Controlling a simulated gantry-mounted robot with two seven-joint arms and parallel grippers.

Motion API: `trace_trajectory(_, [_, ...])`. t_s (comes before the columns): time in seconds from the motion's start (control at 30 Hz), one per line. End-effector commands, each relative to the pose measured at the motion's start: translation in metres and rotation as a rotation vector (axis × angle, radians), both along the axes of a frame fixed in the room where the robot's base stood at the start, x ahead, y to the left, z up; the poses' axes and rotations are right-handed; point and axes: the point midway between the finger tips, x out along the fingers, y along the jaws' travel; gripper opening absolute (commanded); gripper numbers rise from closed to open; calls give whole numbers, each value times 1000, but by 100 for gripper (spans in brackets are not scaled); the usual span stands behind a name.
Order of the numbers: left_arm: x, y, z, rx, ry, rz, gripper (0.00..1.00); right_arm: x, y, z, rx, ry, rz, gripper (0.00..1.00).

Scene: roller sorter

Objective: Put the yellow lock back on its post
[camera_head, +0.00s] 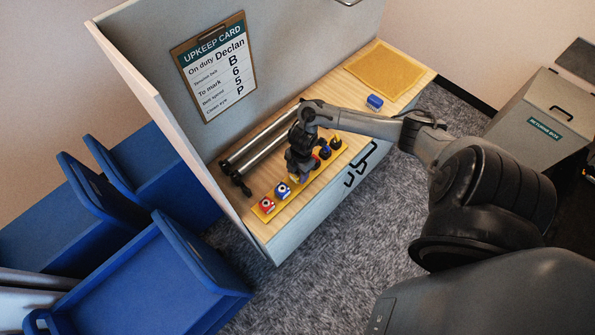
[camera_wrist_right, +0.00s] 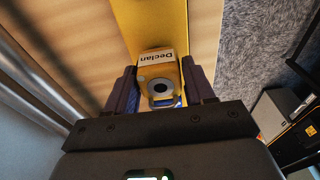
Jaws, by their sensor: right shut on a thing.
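My right gripper (camera_head: 298,175) is over the middle of the yellow strip (camera_head: 257,211) at the bench's front edge. In the right wrist view the gripper (camera_wrist_right: 160,88) is shut on the yellow lock (camera_wrist_right: 153,71), with a white "Declan" label and a dark round opening. A little blue shows just below the lock. The yellow strip (camera_wrist_right: 160,22) runs behind it. The post is hidden, and I cannot tell whether the lock touches it. A red lock (camera_head: 267,203) and a blue lock (camera_head: 282,190) sit at the strip's near-left end. My left gripper is not in view.
More small blocks, one blue (camera_head: 325,152) and one yellow and dark (camera_head: 337,143), sit on the strip beyond the gripper. Rollers (camera_head: 262,145) lie behind it. A blue block (camera_head: 375,101) and a tan mat (camera_head: 386,68) are at the right. An upkeep card (camera_head: 213,68) hangs on the panel.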

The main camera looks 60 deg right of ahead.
Motion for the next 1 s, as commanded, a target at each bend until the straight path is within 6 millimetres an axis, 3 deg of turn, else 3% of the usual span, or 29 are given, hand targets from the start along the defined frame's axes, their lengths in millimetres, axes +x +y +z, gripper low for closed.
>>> trace_trajectory(0.5, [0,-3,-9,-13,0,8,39,0,-2,-15,-2,-1,-1,18])
trace_trajectory(1.0, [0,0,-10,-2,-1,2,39,0,-2,-17,-2,-1,-1,18])
